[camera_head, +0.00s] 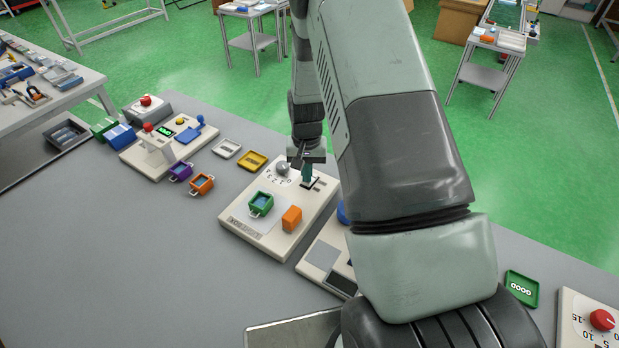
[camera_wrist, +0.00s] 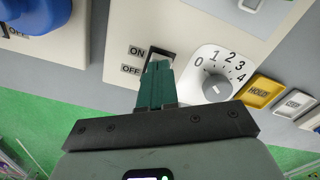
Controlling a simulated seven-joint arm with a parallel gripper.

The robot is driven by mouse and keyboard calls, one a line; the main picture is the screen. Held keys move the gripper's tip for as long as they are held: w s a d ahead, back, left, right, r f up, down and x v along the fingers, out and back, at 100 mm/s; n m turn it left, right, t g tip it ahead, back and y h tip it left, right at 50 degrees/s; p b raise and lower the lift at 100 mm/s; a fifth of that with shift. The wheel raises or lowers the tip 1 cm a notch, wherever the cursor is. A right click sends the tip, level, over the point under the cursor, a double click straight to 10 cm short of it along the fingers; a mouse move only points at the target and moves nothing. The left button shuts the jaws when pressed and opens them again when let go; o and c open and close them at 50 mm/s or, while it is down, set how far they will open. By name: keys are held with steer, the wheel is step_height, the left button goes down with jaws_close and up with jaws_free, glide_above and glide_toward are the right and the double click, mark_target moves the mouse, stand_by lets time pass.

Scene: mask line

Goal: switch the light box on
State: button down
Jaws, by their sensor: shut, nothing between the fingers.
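The light box (camera_head: 238,217) is a cream case with a pale panel, a round dial and a switch at its far end. A green container (camera_head: 261,204) and an orange block (camera_head: 292,218) stand on it. In the wrist view the switch (camera_wrist: 161,54) lies beside ON and OFF labels, to the left of a grey knob (camera_wrist: 217,88) on a 0 to 4 scale. My gripper (camera_head: 307,178) is shut and empty. Its teal fingertips (camera_wrist: 158,65) are at the switch and hide part of it. I cannot tell whether they touch it, or which way the switch is set.
A yellow HOLD tray (camera_wrist: 262,92) and a grey tray (camera_head: 227,148) lie beyond the box. Purple (camera_head: 180,172) and orange (camera_head: 202,184) containers stand to the left. Another device (camera_head: 322,255) with a blue knob is close on the right, partly behind my arm.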

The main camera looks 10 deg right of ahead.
steer(key=shift+f, duration=0.25)
steer(key=shift+r, duration=3.5)
steer(key=s+a+r+n+t, duration=0.1)
steer(key=s+r, duration=0.3)
steer(key=r, duration=0.7)
steer(key=s+r+n+t, duration=0.15)
steer(key=s+r, duration=0.25)
steer(key=r, duration=0.7)
steer(key=s+r+t, duration=0.1)
steer(key=s+r, duration=0.4)
steer(key=s, duration=0.5)
steer(key=s+r+t, duration=0.2)
steer(key=s+r, duration=0.3)
steer(key=s, duration=0.5)
steer(key=shift+s+a+n, duration=0.2)
steer(key=shift+s+n, duration=0.05)
steer(key=shift+n, duration=0.2)
